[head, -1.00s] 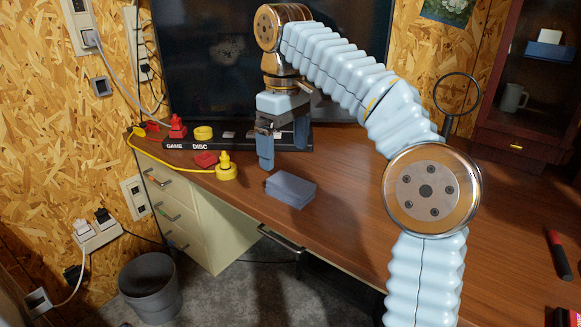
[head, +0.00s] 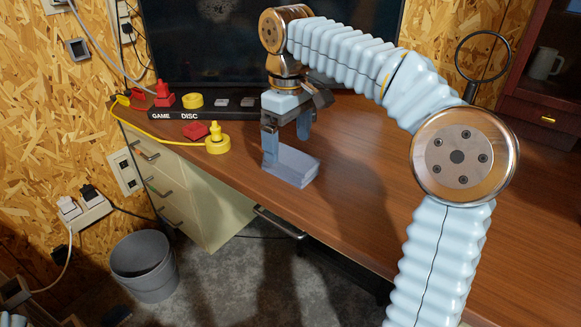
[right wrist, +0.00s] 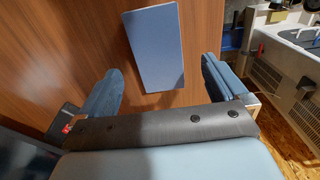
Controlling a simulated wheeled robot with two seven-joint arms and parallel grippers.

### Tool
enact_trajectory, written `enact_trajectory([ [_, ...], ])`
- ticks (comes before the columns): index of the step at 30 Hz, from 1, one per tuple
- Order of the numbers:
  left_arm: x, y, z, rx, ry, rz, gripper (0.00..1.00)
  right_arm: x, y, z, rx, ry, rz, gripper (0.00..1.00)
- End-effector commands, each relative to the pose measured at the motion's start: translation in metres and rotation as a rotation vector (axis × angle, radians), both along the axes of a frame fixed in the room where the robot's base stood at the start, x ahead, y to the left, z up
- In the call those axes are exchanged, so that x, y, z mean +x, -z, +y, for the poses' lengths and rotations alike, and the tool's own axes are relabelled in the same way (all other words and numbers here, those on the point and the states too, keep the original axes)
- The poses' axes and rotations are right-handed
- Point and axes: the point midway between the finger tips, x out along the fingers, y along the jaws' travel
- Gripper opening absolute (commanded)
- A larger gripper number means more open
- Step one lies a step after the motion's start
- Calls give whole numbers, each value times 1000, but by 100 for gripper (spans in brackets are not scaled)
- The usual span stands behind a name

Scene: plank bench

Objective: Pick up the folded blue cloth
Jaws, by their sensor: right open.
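The folded blue cloth (head: 293,166) is a flat grey-blue block lying on the wooden desk near its front edge. My right gripper (head: 287,138) is open just above and behind it, pointing down. In the head view, its left finger overlaps the cloth's left end; I cannot tell whether they touch. In the right wrist view the cloth (right wrist: 155,48) lies ahead on the desk, between the lines of the two spread fingers (right wrist: 160,85), with nothing held. My left gripper is not in view.
A black GAME DISC board (head: 225,108) with red and yellow pieces stands behind. A yellow plug piece (head: 217,140) and a red block (head: 196,130) lie left of the cloth. The desk (head: 360,200) is bare to the right. A grey bin (head: 143,265) stands below on the floor.

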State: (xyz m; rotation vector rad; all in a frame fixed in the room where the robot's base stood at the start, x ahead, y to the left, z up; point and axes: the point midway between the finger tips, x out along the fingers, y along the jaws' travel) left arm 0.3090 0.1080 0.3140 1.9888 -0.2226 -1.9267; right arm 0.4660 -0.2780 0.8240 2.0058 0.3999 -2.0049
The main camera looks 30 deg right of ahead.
Motion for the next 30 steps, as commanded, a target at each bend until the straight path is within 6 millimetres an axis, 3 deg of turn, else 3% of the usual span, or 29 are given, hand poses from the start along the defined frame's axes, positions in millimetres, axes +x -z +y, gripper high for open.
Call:
enact_trajectory([
  [1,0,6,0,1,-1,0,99,-3,12,-3,-1,3,3,99],
  [6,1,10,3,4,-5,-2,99,-5,35,-3,-1,1,2,99],
  [15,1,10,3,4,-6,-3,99,-5,38,-3,1,1,0,97],
  [27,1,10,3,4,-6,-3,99,-5,38,-3,1,1,0,36],
  [30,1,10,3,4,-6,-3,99,-5,38,-3,1,1,0,33],
])
